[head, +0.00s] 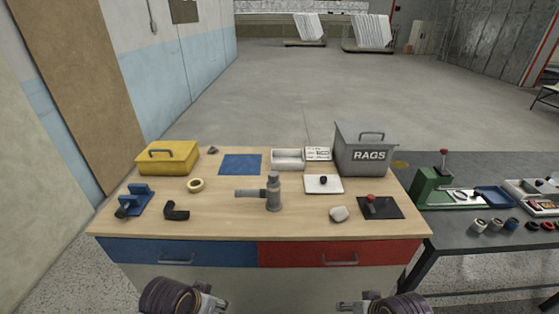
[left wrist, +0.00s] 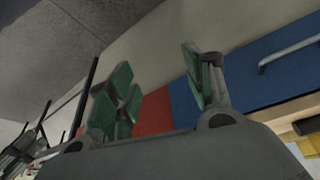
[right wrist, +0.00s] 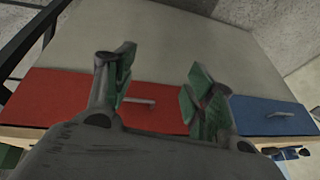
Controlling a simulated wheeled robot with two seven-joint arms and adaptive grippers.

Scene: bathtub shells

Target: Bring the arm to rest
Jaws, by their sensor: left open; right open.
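My left gripper (head: 210,302) is low in front of the bench's blue drawer in the head view. In the left wrist view its green-padded fingers (left wrist: 160,88) are apart with nothing between them. My right gripper (head: 352,305) is low in front of the red drawer in the head view. In the right wrist view its fingers (right wrist: 157,92) are also apart and empty. Both grippers are clear of the wooden bench top (head: 225,220) and touch nothing that I can see.
The bench holds a yellow box (head: 168,160), a grey RAGS bin (head: 366,158), a grey tap-like fitting (head: 273,195), a blue mat (head: 240,164) and several small parts. The drawers, blue (head: 178,252) and red (head: 338,254), are shut. A dark side table (head: 440,240) stands right.

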